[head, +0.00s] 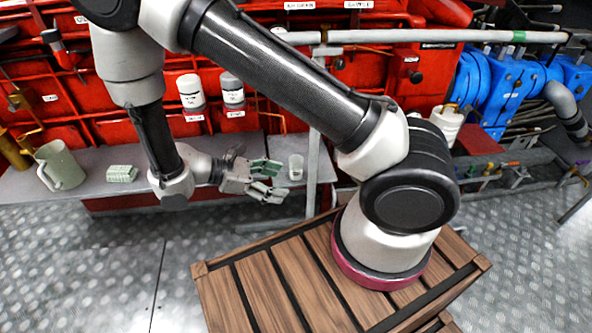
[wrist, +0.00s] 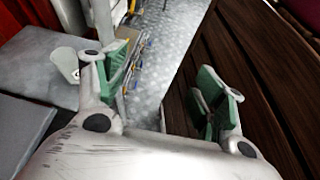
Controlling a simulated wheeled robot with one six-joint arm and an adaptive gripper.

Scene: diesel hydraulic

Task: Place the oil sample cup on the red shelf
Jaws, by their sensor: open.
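A small translucent white cup (head: 296,167), which looks like the oil sample cup, stands upright on the grey bench near its right end. It also shows in the wrist view (wrist: 66,66), left of the left finger and outside the jaws. My gripper (head: 274,181) is open and empty, with green-grey finger pads. It is just left of and nearer than the cup in the head view, apart from it in the wrist view (wrist: 165,78). Red ledges (head: 215,122) run along the machine behind the bench; I cannot tell for certain which is the red shelf.
The grey bench (head: 95,180) also holds a grey-green jug (head: 60,166) and a pale green block (head: 122,174). Two white containers (head: 190,91) (head: 232,90) stand at the red machine. A vertical grey post (head: 313,165) rises right of the cup. A slatted wooden crate (head: 268,288) is in front.

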